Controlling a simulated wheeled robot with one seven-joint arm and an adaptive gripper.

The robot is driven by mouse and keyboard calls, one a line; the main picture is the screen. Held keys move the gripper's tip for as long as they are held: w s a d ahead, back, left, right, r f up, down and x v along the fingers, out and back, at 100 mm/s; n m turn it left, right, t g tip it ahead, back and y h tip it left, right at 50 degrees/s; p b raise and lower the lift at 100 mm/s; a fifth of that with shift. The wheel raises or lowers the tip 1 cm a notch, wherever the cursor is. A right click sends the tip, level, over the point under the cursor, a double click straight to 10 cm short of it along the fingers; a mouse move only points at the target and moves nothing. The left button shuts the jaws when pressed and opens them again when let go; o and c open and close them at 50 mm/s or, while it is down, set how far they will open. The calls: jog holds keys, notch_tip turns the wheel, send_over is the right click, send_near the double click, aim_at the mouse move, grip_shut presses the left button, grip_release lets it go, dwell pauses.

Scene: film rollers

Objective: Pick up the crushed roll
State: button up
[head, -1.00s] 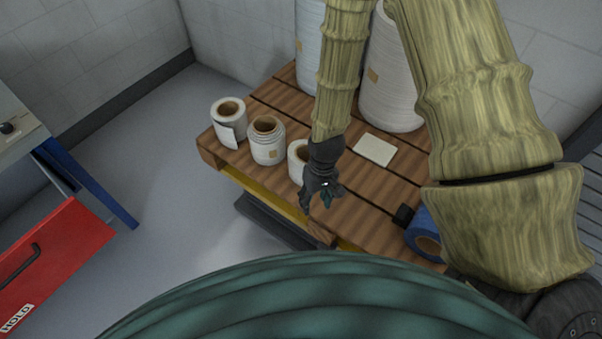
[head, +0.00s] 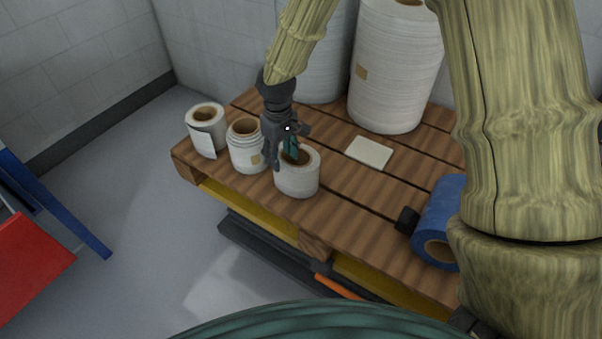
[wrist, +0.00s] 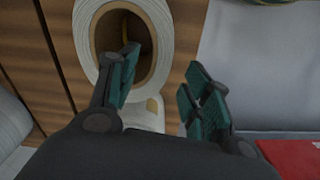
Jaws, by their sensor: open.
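Three small white rolls stand on the wooden pallet (head: 345,215). The right one (head: 297,182) has a brown core that looks oval in the wrist view (wrist: 86,38), which fits a crushed roll. My gripper (head: 281,155) is open and points down at this roll's left side. The wrist view also shows the fingers (wrist: 160,85) apart. I cannot tell how deep the inner finger is.
The middle roll (head: 243,158), with a tan label, stands close left of my gripper. The left roll (head: 203,140) has a loose flap. Tall rolls (head: 395,70) stand behind. A pale block (head: 369,152) and a blue roll (head: 440,212) lie to the right.

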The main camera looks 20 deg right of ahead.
aim_at(284, 177)
jog(key=shift+d+f, duration=0.15)
jog(key=shift+f, duration=2.45)
jog(key=shift+d+f, duration=0.1)
jog(key=shift+f, duration=2.5)
jog(key=shift+c, duration=0.2)
grip_shut()
jog(key=shift+r, duration=0.1)
